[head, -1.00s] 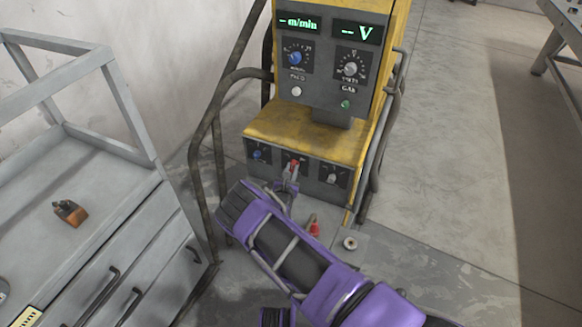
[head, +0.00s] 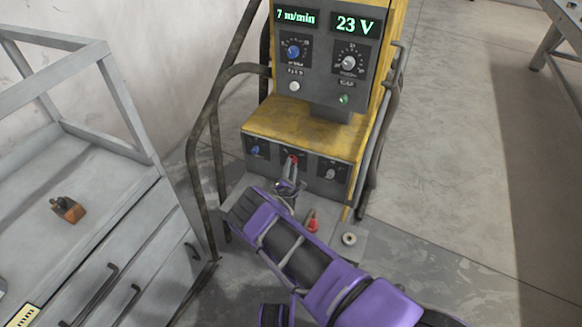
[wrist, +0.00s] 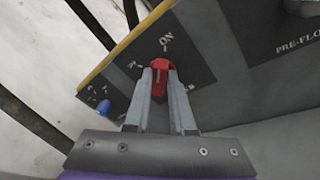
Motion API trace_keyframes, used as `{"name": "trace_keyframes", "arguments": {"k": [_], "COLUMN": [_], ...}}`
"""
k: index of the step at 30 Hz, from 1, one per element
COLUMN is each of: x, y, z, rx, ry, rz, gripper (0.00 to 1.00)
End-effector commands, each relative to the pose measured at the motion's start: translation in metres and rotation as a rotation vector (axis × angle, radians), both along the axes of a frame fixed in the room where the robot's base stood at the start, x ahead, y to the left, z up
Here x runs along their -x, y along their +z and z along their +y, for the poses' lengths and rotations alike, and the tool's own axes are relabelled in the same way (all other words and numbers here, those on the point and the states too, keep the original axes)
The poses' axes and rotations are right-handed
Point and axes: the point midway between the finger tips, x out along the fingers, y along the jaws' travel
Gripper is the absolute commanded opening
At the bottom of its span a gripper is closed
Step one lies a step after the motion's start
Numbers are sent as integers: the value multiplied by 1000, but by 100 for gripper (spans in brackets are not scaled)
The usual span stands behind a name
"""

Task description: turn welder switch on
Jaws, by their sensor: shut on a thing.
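The welder (head: 300,124) is a yellow and dark grey machine in the middle of the head view. Its displays (head: 326,21) are lit green and read "7 m/min" and "23 V". The red welder switch (wrist: 161,73) is on the lower front panel, with an "ON" mark above it in the wrist view. The switch also shows in the head view (head: 293,159). My gripper (wrist: 160,72) is shut on the red switch, one finger on each side. The fingers cover part of the switch.
A blue knob (head: 255,151) and a grey knob (head: 331,174) flank the switch. Bent metal rails (head: 217,130) stand beside the welder. A grey drawer cabinet (head: 130,215) at left bears a small orange-brown object (head: 67,209).

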Motion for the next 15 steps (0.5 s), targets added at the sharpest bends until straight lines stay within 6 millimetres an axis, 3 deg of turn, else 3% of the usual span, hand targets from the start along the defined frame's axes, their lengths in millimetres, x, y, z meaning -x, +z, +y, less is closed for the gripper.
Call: {"name": "trace_keyframes", "arguments": {"k": [13,14,15], "x": [0,0,0], "y": [1,1,1], "z": [0,0,0], "rx": [-12,-12,-12], "ry": [-1,-1,-1], "rz": [-6,-6,-6], "gripper": [0,26,33]}}
